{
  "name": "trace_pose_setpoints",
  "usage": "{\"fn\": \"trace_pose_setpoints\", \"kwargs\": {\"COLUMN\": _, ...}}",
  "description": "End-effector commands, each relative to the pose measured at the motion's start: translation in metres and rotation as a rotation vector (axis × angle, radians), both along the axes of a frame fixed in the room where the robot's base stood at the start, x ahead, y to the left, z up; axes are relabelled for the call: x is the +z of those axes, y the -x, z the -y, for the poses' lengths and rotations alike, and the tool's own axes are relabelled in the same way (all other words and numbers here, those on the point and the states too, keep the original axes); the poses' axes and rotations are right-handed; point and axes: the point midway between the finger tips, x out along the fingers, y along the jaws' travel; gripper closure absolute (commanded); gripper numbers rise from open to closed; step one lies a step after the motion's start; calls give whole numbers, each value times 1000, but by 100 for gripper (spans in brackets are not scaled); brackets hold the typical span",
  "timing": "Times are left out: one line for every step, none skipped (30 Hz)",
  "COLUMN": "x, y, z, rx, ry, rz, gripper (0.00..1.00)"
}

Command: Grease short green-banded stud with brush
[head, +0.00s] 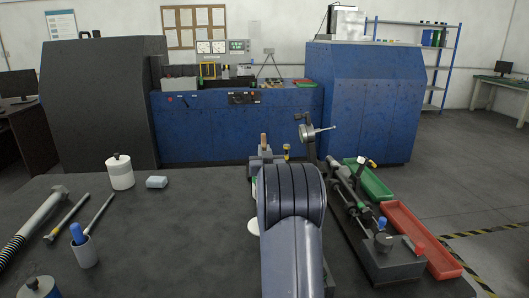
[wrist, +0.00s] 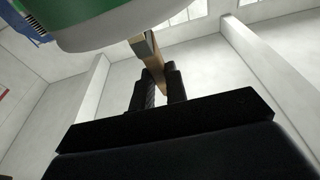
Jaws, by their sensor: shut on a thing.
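My gripper (wrist: 160,80) shows in the wrist view, its black fingers shut on a flat wooden piece of the brush (wrist: 148,52). The brush's far end and bristles cannot be made out. A rounded green-and-white thing (wrist: 110,25) fills the top of that view, very near the brush; I cannot tell if they touch. A short green-banded stud cannot be made out for certain. A long threaded stud (head: 34,224) lies at the left of the dark table.
A metal fixture (head: 396,262), a green tray (head: 372,182) and a red tray (head: 420,236) are at the right. The table's left middle is clear.

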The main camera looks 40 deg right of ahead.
Motion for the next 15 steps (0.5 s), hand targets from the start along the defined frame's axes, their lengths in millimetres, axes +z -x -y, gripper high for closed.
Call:
{"fn": "trace_pose_setpoints", "kwargs": {"x": -3, "y": 0, "z": 0, "rx": 0, "ry": -6, "rz": -10, "gripper": 100}}
{"fn": "trace_pose_setpoints", "kwargs": {"x": -1, "y": 0, "z": 0, "rx": 0, "ry": -6, "rz": -9, "gripper": 100}}
{"fn": "trace_pose_setpoints", "kwargs": {"x": 3, "y": 0, "z": 0, "rx": 0, "ry": -6, "rz": -9, "gripper": 100}}
{"fn": "trace_pose_setpoints", "kwargs": {"x": 7, "y": 0, "z": 0, "rx": 0, "ry": -5, "rz": -9, "gripper": 100}}
{"fn": "trace_pose_setpoints", "kwargs": {"x": 11, "y": 0, "z": 0, "rx": 0, "ry": -4, "rz": -7, "gripper": 100}}
{"fn": "trace_pose_setpoints", "kwargs": {"x": 16, "y": 0, "z": 0, "rx": 0, "ry": -3, "rz": -5, "gripper": 100}}
{"fn": "trace_pose_setpoints", "kwargs": {"x": 19, "y": 0, "z": 0, "rx": 0, "ry": -3, "rz": -4, "gripper": 100}}
{"fn": "trace_pose_setpoints", "kwargs": {"x": 23, "y": 0, "z": 0, "rx": 0, "ry": -3, "rz": -4, "gripper": 100}}
{"fn": "trace_pose_setpoints", "kwargs": {"x": 27, "y": 0, "z": 0, "rx": 0, "ry": -3, "rz": -4, "gripper": 100}}
{"fn": "trace_pose_setpoints", "kwargs": {"x": 30, "y": 0, "z": 0, "rx": 0, "ry": -3, "rz": -3, "gripper": 100}}
{"fn": "trace_pose_setpoints", "kwargs": {"x": 34, "y": 0, "z": 0, "rx": 0, "ry": -2, "rz": -2, "gripper": 100}}
{"fn": "trace_pose_setpoints", "kwargs": {"x": 38, "y": 0, "z": 0, "rx": 0, "ry": -2, "rz": -1, "gripper": 100}}
{"fn": "trace_pose_setpoints", "kwargs": {"x": 42, "y": 0, "z": 0, "rx": 0, "ry": -2, "rz": -1, "gripper": 100}}
{"fn": "trace_pose_setpoints", "kwargs": {"x": 45, "y": 0, "z": 0, "rx": 0, "ry": -2, "rz": -1, "gripper": 100}}
{"fn": "trace_pose_setpoints", "kwargs": {"x": 49, "y": 0, "z": 0, "rx": 0, "ry": -2, "rz": -1, "gripper": 100}}
